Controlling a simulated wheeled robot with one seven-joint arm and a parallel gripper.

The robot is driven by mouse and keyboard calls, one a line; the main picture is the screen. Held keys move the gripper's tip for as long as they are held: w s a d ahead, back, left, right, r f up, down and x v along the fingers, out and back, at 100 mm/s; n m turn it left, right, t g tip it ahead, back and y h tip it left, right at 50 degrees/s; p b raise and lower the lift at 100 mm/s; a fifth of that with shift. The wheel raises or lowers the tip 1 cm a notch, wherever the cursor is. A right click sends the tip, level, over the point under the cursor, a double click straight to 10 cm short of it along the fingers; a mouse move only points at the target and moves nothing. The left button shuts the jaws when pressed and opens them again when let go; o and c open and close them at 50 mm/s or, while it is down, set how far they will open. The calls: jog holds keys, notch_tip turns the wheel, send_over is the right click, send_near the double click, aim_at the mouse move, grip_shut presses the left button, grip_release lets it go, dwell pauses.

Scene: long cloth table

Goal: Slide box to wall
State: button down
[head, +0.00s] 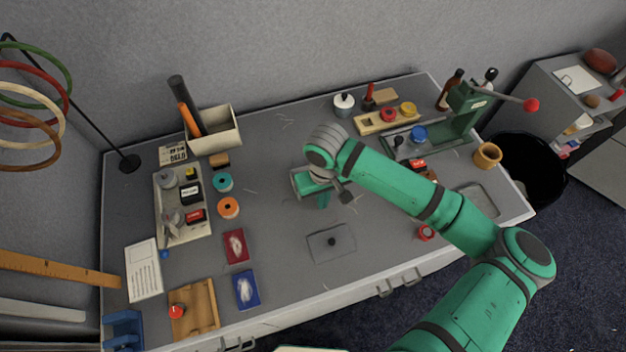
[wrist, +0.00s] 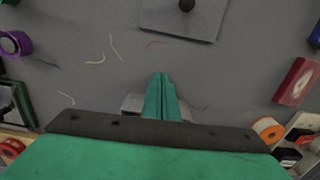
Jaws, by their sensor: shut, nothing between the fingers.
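An open beige box (head: 222,131) stands at the back left of the table, near the grey wall (head: 290,50). A dark tube and an orange tube lean up at its left side. I cannot tell whether its back touches the wall. My gripper (head: 323,201) is over the middle of the table, right of the box and nearer the front, pointing down and apart from it. In the wrist view, the green fingers (wrist: 161,95) are together with nothing between them. The box does not show in the wrist view.
A grey plate with a black knob (head: 320,251) lies in front of my gripper. Teal and orange rolls (head: 228,207) and a tray of small items (head: 170,225) are at left. A green press (head: 462,110) stands at right. Bare table lies between box and gripper.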

jog(key=shift+w+a, duration=0.5)
jog(key=shift+w, duration=0.6)
jog(key=shift+w+a, duration=0.5)
jog(key=shift+w, duration=0.55)
jog(key=shift+w+a, duration=0.5)
jog(key=shift+w, duration=0.6)
jog(key=shift+w+a, duration=0.5)
jog(key=shift+w, duration=0.6)
jog(key=shift+w+a, duration=0.5)
jog(key=shift+w, duration=0.6)
jog(key=shift+w+a, duration=0.5)
jog(key=shift+w, duration=0.6)
jog(key=shift+w+a, duration=0.5)
jog(key=shift+w, duration=0.6)
jog(key=shift+w+a, duration=0.5)
jog(key=shift+w, duration=0.55)
jog(key=shift+w+a, duration=0.5)
jog(key=shift+w, duration=0.6)
jog(key=shift+w+a, duration=0.4)
jog(key=shift+w, duration=0.45)
jog(key=shift+w+a, duration=0.35)
jog(key=shift+w, duration=0.45)
jog(key=shift+w+a, duration=0.4)
jog(key=shift+w, duration=0.45)
jog(key=shift+s+d, duration=0.25)
jog(key=shift+s, duration=0.25)
jog(key=shift+s+d, duration=0.2)
jog(key=shift+s, duration=0.25)
